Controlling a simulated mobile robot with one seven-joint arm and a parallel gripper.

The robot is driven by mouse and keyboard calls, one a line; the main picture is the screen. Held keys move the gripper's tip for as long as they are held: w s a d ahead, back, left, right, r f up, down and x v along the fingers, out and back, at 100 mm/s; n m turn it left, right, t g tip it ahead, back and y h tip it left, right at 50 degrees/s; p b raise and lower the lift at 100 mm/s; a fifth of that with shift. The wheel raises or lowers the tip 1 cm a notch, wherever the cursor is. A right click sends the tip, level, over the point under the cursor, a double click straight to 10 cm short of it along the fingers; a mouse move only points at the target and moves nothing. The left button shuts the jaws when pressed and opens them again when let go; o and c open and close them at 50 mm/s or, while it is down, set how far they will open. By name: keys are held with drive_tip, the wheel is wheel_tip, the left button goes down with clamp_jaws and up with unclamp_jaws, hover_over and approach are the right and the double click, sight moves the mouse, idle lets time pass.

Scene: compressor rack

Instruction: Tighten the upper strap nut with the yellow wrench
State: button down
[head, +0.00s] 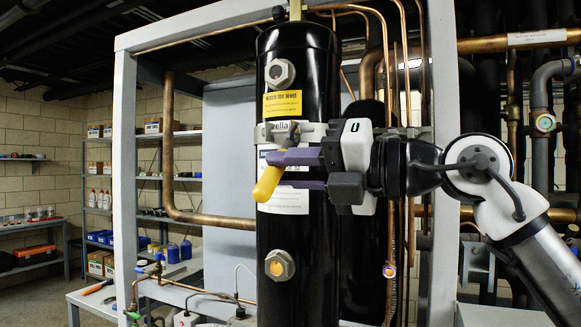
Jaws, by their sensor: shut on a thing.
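My gripper (298,171) is in front of the black upright cylinder (300,215), its purple fingers pointing left. It is shut on the yellow wrench (268,183), whose yellow handle end hangs below and left of the fingers. The wrench's dark head (292,135) reaches up to the light metal strap (313,132) around the cylinder. The upper strap nut is hidden or too small to make out behind the wrench head. I cannot tell whether the wrench sits on the nut.
A grey frame (125,190) surrounds the cylinder, with copper pipes (168,150) on both sides. Sight glasses (280,72) stick out of the cylinder above and below the strap.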

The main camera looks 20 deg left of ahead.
drive_tip(key=shift+w+r+p, duration=0.5)
drive_tip(key=shift+w+p, duration=0.05)
drive_tip(key=shift+p, duration=0.25)
idle(1.2)
drive_tip(key=shift+w, duration=0.1)
idle(0.3)
